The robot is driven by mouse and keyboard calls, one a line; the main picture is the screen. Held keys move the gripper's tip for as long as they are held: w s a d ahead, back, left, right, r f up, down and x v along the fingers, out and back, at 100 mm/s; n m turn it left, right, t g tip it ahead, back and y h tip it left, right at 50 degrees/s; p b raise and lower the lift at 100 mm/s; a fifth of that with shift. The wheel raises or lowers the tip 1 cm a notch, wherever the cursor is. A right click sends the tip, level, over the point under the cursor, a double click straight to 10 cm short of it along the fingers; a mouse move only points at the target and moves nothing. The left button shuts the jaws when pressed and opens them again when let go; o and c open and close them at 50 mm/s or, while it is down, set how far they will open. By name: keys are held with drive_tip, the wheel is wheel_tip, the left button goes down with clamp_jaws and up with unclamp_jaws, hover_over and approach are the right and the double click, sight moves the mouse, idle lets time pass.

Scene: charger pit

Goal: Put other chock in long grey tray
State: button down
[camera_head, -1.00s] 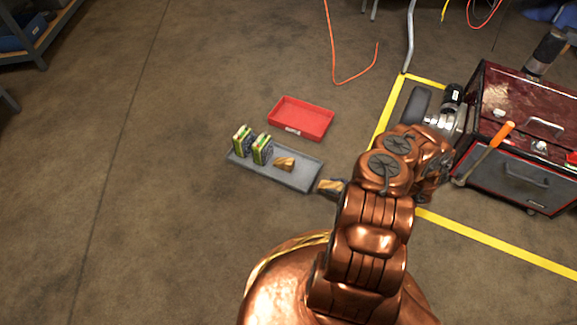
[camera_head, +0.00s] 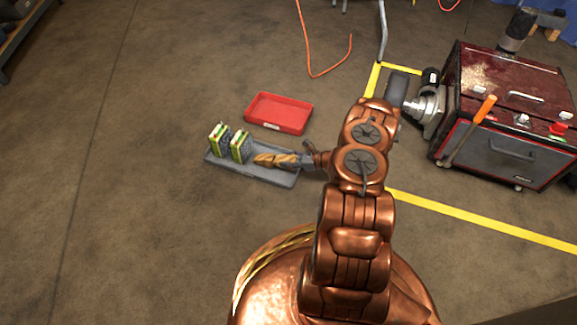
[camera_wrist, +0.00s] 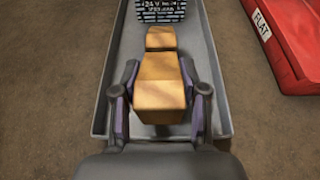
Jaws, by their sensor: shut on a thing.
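My gripper (camera_wrist: 160,78) is shut on a yellow-tan wooden chock (camera_wrist: 160,95), with a finger on each side of it. The held chock is over the long grey tray (camera_wrist: 207,55), near its right end in the head view; whether it touches the tray floor I cannot tell. The first chock (camera_wrist: 160,38) sits in the tray just beyond the held one, close to or touching it. In the head view the two chocks (camera_head: 272,159) look like one strip inside the tray (camera_head: 268,178), and my gripper (camera_head: 300,160) reaches in from the right.
A dark red machine (camera_head: 512,115) stands right, inside yellow floor lines. Floor to the left is clear.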

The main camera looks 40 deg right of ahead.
drive_tip(key=shift+f+b, duration=0.75)
drive_tip(key=shift+f, duration=0.8)
drive_tip(key=shift+f, duration=0.2)
drive_tip(key=c, duration=0.6)
unclamp_jaws()
drive_tip(key=shift+r, duration=0.1)
